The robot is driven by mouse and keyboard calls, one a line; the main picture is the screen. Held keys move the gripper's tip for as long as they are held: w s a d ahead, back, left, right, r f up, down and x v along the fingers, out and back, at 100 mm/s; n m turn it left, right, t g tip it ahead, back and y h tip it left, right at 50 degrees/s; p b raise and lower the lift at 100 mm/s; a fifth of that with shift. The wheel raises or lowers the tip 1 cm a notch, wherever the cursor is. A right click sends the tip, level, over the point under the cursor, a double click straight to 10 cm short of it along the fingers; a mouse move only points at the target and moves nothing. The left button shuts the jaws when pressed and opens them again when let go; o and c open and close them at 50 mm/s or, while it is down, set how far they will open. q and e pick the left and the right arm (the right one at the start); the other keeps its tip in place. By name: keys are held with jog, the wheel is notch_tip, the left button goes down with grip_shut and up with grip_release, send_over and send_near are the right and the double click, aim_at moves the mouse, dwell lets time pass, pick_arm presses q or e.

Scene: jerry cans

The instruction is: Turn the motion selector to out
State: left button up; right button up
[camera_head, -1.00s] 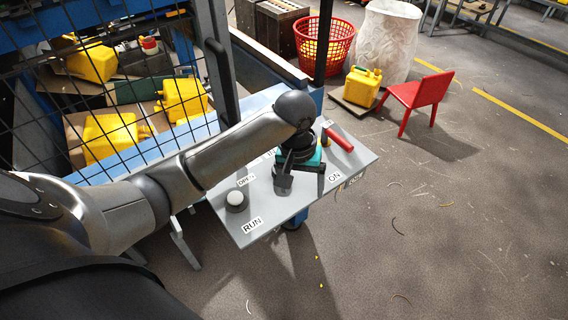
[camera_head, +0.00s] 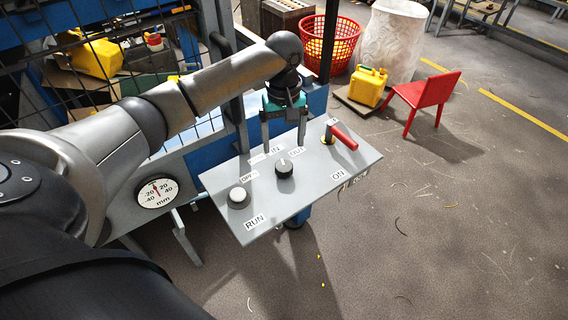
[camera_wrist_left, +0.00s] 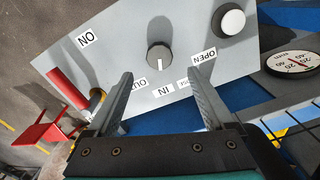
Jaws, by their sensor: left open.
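The motion selector (camera_head: 284,169) is a round black knob with a white pointer mark on the grey sloped panel (camera_head: 325,177). In the left wrist view the knob (camera_wrist_left: 159,57) stands clear of my fingers, its mark pointing toward the gap between the "OUT" label (camera_wrist_left: 138,84) and the "IN" label (camera_wrist_left: 165,90). My left gripper (camera_head: 284,145) is open and empty at the panel's far edge, behind the knob. Its fingers (camera_wrist_left: 160,80) show on either side of the labels, apart from the knob. My right gripper is not in view.
A white button (camera_head: 238,196) is left of the knob, and a red-handled lever (camera_head: 343,138) is to its right. A round gauge (camera_head: 157,193) is left of the panel. Wire mesh stands behind. A red chair (camera_head: 424,101) and yellow can (camera_head: 368,86) are beyond.

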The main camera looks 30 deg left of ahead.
aim_at(284, 165)
pick_arm(q)
notch_tip(284, 165, down, 8)
jog(key=shift+f+b, duration=0.15)
jog(key=shift+b, duration=0.45)
jog(key=c, duration=1.4)
